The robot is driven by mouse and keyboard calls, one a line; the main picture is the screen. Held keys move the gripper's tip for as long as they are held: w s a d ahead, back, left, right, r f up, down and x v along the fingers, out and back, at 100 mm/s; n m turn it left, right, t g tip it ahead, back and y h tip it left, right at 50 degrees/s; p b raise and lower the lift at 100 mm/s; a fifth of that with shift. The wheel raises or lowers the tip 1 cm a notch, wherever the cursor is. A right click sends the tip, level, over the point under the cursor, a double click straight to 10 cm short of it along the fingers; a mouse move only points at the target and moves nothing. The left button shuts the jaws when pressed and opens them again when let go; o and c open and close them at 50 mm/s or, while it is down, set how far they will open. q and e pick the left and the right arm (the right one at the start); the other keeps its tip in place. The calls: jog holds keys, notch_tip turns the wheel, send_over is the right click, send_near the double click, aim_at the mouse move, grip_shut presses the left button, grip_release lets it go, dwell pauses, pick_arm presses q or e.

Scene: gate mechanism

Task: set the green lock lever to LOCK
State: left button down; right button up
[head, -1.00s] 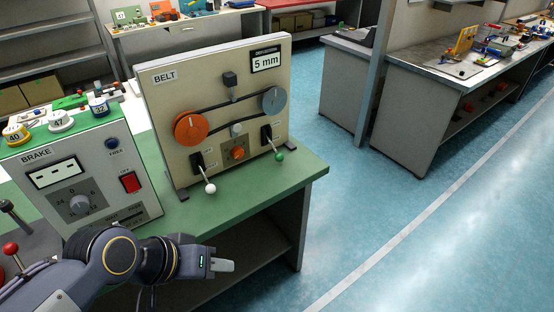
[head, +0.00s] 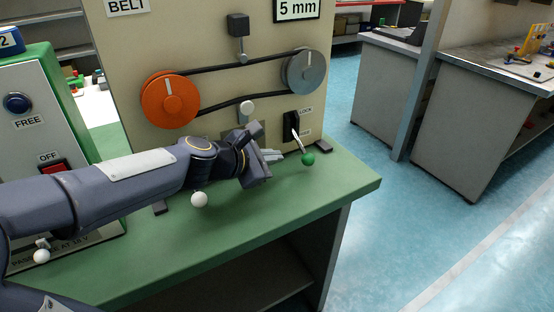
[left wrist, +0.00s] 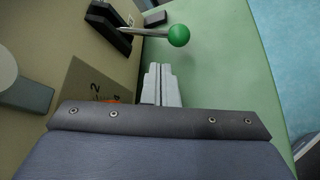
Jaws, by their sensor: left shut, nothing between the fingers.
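The green lock lever (head: 308,159) has a green ball on a thin metal rod. The rod comes out of a black slotted plate (head: 291,128) low on the right of the beige belt panel, and the ball hangs low, toward the bench. A LOCK label (head: 305,111) sits by the upper end of the plate. My left gripper (head: 276,156) is shut and empty, just left of the ball and apart from it. In the left wrist view the shut fingers (left wrist: 160,85) point toward the rod and the green ball (left wrist: 179,35). My right gripper is not in view.
A white-ball lever (head: 199,199) stands left of my gripper, below my arm. An orange pulley (head: 170,99) and a grey pulley (head: 301,72) carry a belt above. The brake box (head: 30,150) is at left. The green bench top (head: 250,215) is clear in front.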

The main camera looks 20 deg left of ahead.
aim_at(302, 148)
pick_arm(q)
jog(key=b+x, duration=0.1)
jog(key=x, duration=0.7)
jog(key=r+n+p, duration=0.1)
jog(key=p, duration=0.2)
jog(key=r+g+h+p, duration=0.1)
jog(key=p, duration=0.1)
jog(key=d+r+n+g+h+p, duration=0.1)
jog(key=p, duration=0.2)
jog(key=shift+s+n+p, duration=0.3)
jog(key=shift+s, duration=0.1)
jog(key=shift+d+r+p, duration=0.1)
jog(key=shift+r+p, duration=0.2)
jog(key=shift+p, duration=0.25)
jog(key=shift+r+p, duration=0.6)
jog(key=shift+r, duration=0.1)
